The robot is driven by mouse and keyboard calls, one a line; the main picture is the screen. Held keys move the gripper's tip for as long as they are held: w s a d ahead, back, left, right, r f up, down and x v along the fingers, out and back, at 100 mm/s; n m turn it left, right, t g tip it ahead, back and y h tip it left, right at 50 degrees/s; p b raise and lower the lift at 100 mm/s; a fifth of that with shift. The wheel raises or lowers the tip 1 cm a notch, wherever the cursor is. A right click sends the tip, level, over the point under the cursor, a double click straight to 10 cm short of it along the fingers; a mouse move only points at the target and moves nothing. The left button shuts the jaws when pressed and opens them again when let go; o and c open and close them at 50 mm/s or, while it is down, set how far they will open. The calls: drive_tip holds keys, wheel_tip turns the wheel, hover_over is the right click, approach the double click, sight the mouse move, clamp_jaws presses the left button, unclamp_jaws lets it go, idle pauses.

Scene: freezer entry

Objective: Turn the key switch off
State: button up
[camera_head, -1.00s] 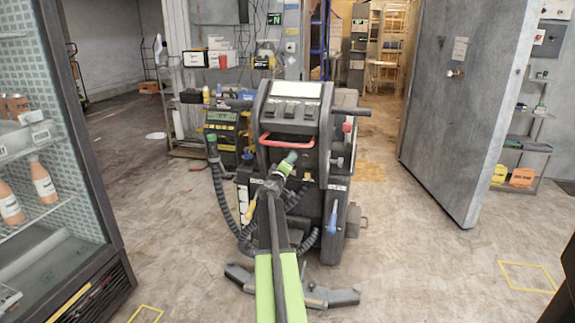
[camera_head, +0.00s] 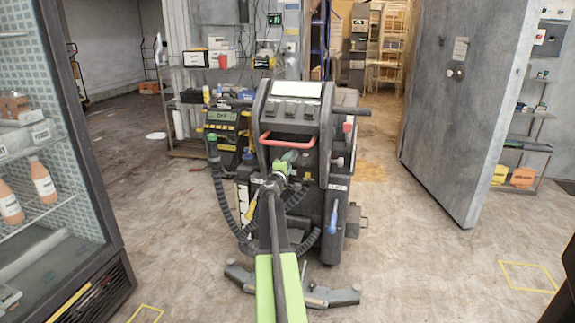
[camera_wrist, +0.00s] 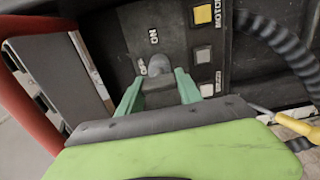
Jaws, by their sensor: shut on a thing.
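The key switch (camera_wrist: 156,76) shows as a small grey knob on the machine's dark panel in the wrist view. The ON label is above it and the OFF label is close at its left. The knob's exact pointing is hard to read. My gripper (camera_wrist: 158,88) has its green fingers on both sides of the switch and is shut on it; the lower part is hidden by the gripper. In the head view, my gripper (camera_head: 288,160) is at the rear panel of the black floor machine (camera_head: 337,188), below its red handle (camera_head: 287,140); the switch itself is hidden there.
A black corrugated hose (camera_head: 222,200) hangs at the machine's left. A yellow-handled tool shows beside my gripper. A glass-fronted cooler (camera_head: 100,170) stands at the left and a large grey door (camera_head: 465,100) at the right. The floor between is mostly clear.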

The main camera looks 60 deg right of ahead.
drive_tip(key=shift+s, duration=0.1)
drive_tip(key=o, duration=1.4)
drive_tip(key=v, duration=1.7)
drive_tip(key=shift+a, duration=0.2)
